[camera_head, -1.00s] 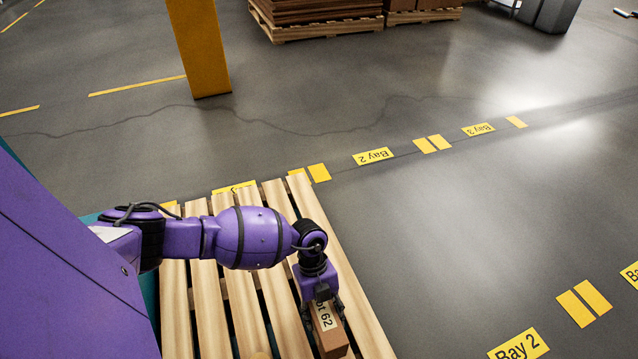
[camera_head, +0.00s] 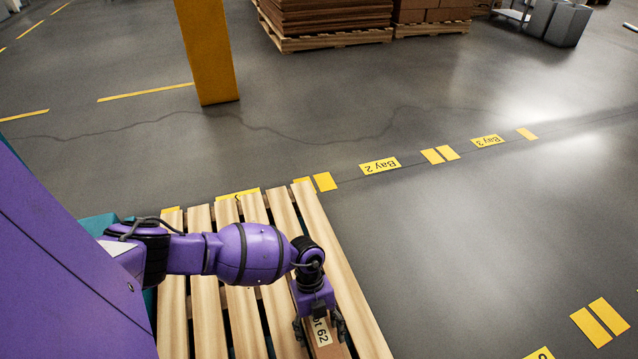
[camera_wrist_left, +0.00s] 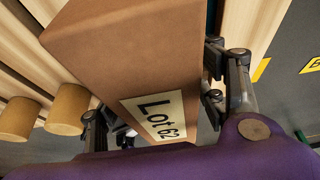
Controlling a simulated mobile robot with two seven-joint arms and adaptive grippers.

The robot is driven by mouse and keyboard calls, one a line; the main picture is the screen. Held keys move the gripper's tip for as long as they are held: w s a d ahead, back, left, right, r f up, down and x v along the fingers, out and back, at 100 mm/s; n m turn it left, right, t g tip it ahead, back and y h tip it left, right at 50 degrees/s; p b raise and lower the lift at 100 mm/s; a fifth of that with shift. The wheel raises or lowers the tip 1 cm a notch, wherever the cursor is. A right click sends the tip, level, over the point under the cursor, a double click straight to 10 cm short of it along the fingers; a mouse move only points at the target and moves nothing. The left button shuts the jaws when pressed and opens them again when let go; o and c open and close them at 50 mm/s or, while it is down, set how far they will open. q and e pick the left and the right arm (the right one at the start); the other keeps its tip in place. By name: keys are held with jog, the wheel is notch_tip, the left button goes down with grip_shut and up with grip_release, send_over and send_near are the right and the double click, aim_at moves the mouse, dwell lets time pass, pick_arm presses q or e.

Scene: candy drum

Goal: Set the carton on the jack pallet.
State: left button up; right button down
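The brown carton (camera_head: 326,349) bears a white "Lot 62" label and is over the wooden pallet (camera_head: 345,285) at the bottom of the head view. My left gripper (camera_head: 319,327) points down at it, with fingers on either side. In the left wrist view the carton (camera_wrist_left: 130,60) fills the middle, and the fingers (camera_wrist_left: 155,105) appear to press its two sides. I cannot tell whether its underside touches the slats. My right gripper is not in view.
Short round wooden pieces (camera_wrist_left: 70,108) show beside the carton in the wrist view. A yellow post (camera_head: 207,50) stands at the back left. Stacked cardboard (camera_head: 325,15) sits on pallets at the back. Open floor with Bay 2 and Bay 3 markings lies to the right.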

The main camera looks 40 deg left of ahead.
pick_arm(q)
jog(key=p+v, duration=0.4)
jog(key=v, duration=0.7)
jog(key=shift+r+p, duration=0.2)
jog(key=shift+p, duration=0.1)
jog(key=shift+w+r, duration=0.1)
jog(key=shift+r, duration=0.2)
jog(key=shift+a+r, duration=0.1)
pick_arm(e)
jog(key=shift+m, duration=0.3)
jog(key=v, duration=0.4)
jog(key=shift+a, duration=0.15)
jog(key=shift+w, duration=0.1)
